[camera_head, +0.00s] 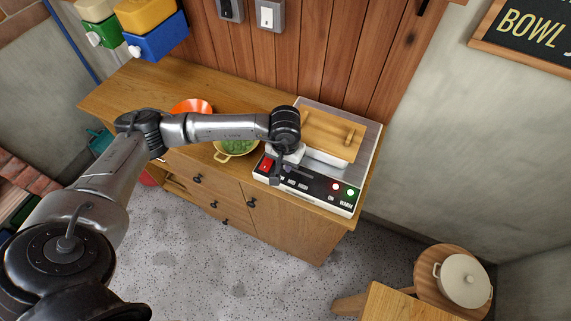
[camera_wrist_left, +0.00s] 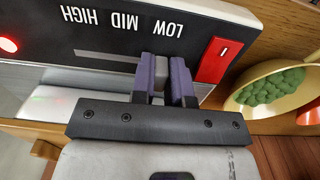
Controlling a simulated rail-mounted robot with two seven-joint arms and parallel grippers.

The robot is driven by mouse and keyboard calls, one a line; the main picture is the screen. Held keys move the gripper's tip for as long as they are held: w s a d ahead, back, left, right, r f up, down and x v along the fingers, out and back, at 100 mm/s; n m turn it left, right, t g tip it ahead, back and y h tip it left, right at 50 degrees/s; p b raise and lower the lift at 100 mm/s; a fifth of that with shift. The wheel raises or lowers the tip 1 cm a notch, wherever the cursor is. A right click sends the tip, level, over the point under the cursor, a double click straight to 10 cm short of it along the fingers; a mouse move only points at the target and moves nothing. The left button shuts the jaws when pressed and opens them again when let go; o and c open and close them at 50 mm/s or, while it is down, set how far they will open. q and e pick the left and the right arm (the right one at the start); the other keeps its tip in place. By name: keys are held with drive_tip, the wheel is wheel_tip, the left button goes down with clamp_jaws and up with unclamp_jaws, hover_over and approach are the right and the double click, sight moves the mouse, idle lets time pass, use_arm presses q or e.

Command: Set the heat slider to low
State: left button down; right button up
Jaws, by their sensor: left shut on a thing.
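The heat slider is on the black front panel (camera_head: 315,188) of a white appliance on the wooden cabinet. In the left wrist view, its slot (camera_wrist_left: 110,59) runs under the upside-down labels HIGH, MID and LOW. The grey slider knob (camera_wrist_left: 178,72) is at the LOW end of the slot, just below that word. My left gripper (camera_head: 277,178) is over the panel beside the red switch (camera_head: 266,165). Its purple fingers (camera_wrist_left: 168,82) are shut on the knob, one on each side. In the head view, my gripper and wrist hide the knob. My right gripper is not in view.
The red rocker switch (camera_wrist_left: 220,60) is close beside the fingers. Red and green lamps glow at right.

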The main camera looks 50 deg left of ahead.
use_arm(q)
drive_tip(key=shift+a, duration=0.15)
drive_tip(key=c, duration=1.5)
unclamp_jaws()
drive_tip(key=o, duration=0.4)
drive_tip(key=shift+a, duration=0.1)
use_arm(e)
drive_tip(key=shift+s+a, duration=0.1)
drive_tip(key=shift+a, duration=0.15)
use_arm(q)
drive_tip(key=shift+r, duration=0.1)
wheel_tip(320, 180, up, 14)
drive_tip(key=shift+f, duration=0.2)
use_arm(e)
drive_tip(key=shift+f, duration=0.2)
